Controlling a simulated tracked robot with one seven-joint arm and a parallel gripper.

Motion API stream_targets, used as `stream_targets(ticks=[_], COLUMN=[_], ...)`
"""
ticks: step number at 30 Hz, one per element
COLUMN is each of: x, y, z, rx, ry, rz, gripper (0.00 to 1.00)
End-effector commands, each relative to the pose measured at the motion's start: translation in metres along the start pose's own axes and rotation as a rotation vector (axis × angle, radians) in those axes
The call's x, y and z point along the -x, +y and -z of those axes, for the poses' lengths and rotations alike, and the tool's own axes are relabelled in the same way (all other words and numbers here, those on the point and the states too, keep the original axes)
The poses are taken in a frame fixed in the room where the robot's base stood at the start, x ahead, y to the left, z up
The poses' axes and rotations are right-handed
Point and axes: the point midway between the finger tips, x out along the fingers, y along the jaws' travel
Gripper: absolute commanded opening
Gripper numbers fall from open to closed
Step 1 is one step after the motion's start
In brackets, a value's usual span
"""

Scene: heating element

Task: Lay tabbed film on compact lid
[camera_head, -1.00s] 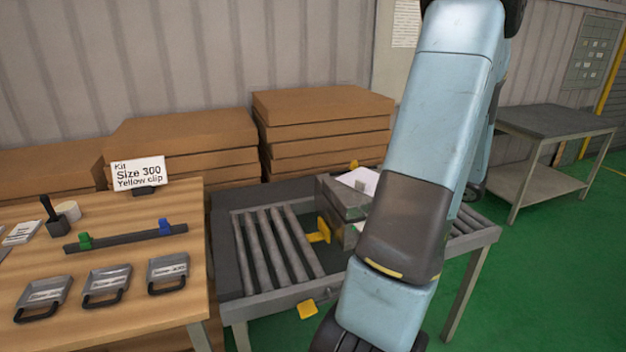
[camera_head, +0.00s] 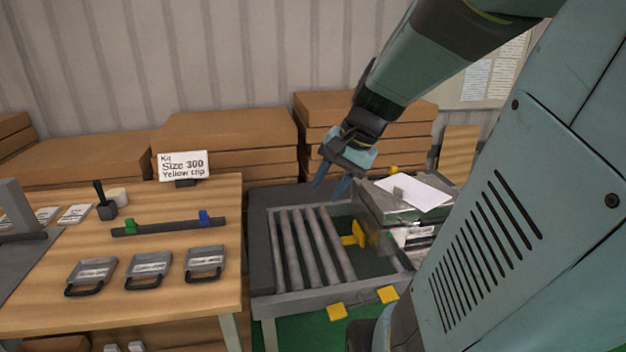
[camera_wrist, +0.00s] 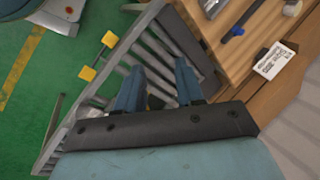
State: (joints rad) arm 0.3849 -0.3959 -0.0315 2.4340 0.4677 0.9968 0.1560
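A grey metal box (camera_head: 385,215) with a flat top stands on the right part of the roller table. A white sheet (camera_head: 414,192) with a small grey piece on it lies on its top; I cannot tell whether this is the tabbed film, or which part is the compact lid. My gripper (camera_head: 332,187) hangs above the rollers, to the left of the box in the picture and apart from it. In the wrist view my gripper (camera_wrist: 160,85) has its two blue fingers apart with nothing held between them.
The roller table (camera_head: 268,260) has bare rollers below my gripper. Yellow clips (camera_head: 355,234) sit beside the box. A wooden table (camera_head: 120,312) at left bears labelled grey trays (camera_head: 148,270), a bar with green and blue clips (camera_head: 168,227) and a kit sign (camera_head: 183,165). Cardboard stacks stand behind.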

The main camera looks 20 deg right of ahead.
Motion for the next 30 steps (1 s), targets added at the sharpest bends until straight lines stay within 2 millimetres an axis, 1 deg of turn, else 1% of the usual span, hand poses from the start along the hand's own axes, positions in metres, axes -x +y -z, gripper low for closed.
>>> stream_targets(ticks=[1,6,9,13,16,19,30], x=[0.005,0.021,0.031,0.042,0.046,0.048,0.049], y=[-0.004,-0.006,-0.006,-0.005,-0.006,-0.006,-0.006], z=[-0.014,-0.047,-0.061,-0.073,-0.079,-0.081,-0.081], rx=[0.105,0.43,0.601,0.764,0.838,0.871,0.875], ry=[0.026,0.125,0.186,0.25,0.283,0.298,0.299], rz=[-0.024,-0.107,-0.146,-0.181,-0.197,-0.205,-0.207], gripper=[0.37,0.37,0.37,0.37,0.37,0.37,0.37])
